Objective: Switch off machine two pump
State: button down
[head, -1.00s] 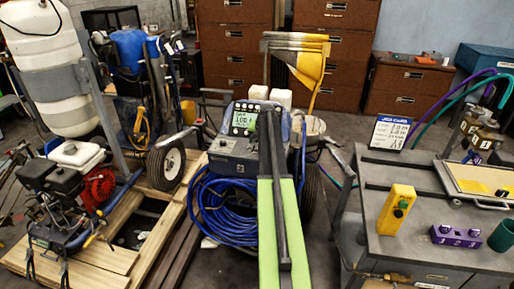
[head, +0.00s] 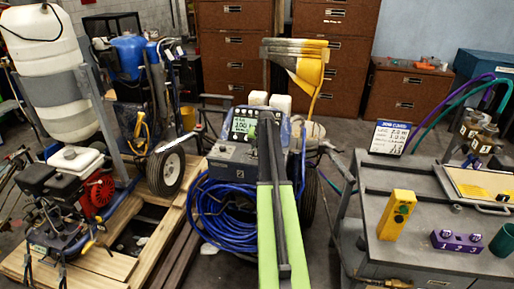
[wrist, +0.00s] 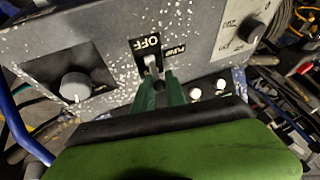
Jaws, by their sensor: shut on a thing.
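Machine two is a grey line striper with a speckled control box (head: 232,166) marked 2, in the middle of the head view. In the wrist view its panel (wrist: 115,35) carries a small metal toggle switch (wrist: 150,62). An OFF plate (wrist: 146,43) sits just above the switch and a PUMP label (wrist: 175,50) beside it. My gripper (wrist: 160,84) has its green fingers closed around the switch lever. The fingers hide the lower part of the lever, and its exact tilt is hard to tell. In the head view my arm covers the switch and the gripper tips.
Coiled blue hose (head: 222,207) hangs below the box. Another striper (head: 70,185) stands left on wooden pallets.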

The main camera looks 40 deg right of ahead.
aim_at(254, 157)
jog(key=shift+s+a+f+t+h+b, duration=0.15)
jog(key=shift+a+t+h+b, duration=0.2)
jog(key=shift+b, duration=0.25)
jog(key=shift+s+a+f+t+h+b, duration=0.15)
jog(key=shift+a+t+h+b, duration=0.1)
jog(key=shift+h+b, duration=0.3)
jog(key=t+h+b, duration=0.1)
jog(key=b, duration=0.1)
jog(key=a+t+h+b, duration=0.1)
jog(key=b, duration=0.2)
jog(key=shift+s+f+n, duration=0.1)
jog(key=shift+s+n, duration=0.2)
jog(key=shift+n, duration=0.1)
jog(key=h+b, duration=0.1)
jog(key=b, duration=0.1)
jog(key=t+h+b, duration=0.1)
jog(key=b, duration=0.1)
jog(key=shift+s+a+n+t, duration=0.15)
jog(key=shift+a+n+t, duration=0.15)
jog(key=shift+a, duration=0.05)
jog(key=shift+a+t+h+b, duration=0.1)
jog(key=shift+t+h+b, duration=0.3)
jog(key=shift+b, duration=0.65)
jog(key=shift+r, duration=0.25)
jog(key=c, duration=1.4)
grip_release()
jog(key=shift+h, duration=0.3)
jog(key=shift+o, duration=0.2)
